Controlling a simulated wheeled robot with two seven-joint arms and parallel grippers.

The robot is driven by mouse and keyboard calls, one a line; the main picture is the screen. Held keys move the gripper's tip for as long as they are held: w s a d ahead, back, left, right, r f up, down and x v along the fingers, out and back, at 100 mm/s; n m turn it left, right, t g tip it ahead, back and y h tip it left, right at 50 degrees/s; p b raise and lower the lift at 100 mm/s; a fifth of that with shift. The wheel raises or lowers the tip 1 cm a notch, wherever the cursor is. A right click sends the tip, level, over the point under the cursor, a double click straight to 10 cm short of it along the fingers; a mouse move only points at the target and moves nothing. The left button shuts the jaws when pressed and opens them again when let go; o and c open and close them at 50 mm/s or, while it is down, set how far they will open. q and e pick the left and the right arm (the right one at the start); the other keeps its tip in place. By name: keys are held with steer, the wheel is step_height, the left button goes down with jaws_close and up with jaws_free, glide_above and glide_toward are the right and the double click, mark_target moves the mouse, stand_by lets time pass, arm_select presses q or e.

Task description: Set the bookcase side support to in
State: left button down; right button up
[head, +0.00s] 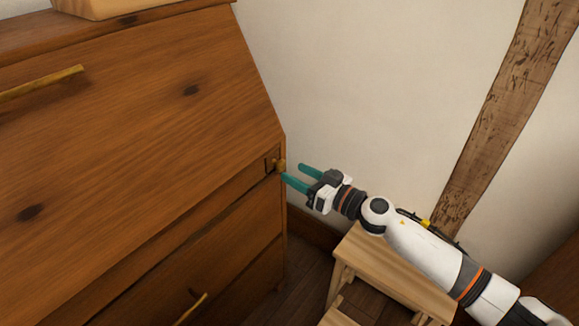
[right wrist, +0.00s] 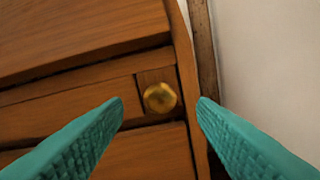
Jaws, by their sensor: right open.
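The wooden bookcase (head: 150,130) is a slant-front piece that fills the left of the head view. Its side support (right wrist: 150,78) is a small upright wooden block at the right end of the front, with a round brass knob (right wrist: 159,97). My right gripper (head: 292,171) is open, with teal fingers pointing at the knob. In the right wrist view the knob sits between and beyond the fingertips. My left gripper is out of view.
A light wooden stool (head: 385,270) stands on the floor below my right arm. A pale wall (head: 380,80) with a dark timber post (head: 510,110) is behind. Brass handles (head: 40,84) stick out from the bookcase front. A wooden box (head: 115,8) sits on top.

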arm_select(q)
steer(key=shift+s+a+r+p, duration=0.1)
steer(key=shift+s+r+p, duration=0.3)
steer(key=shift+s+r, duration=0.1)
arm_select(e)
steer(key=v, duration=0.8)
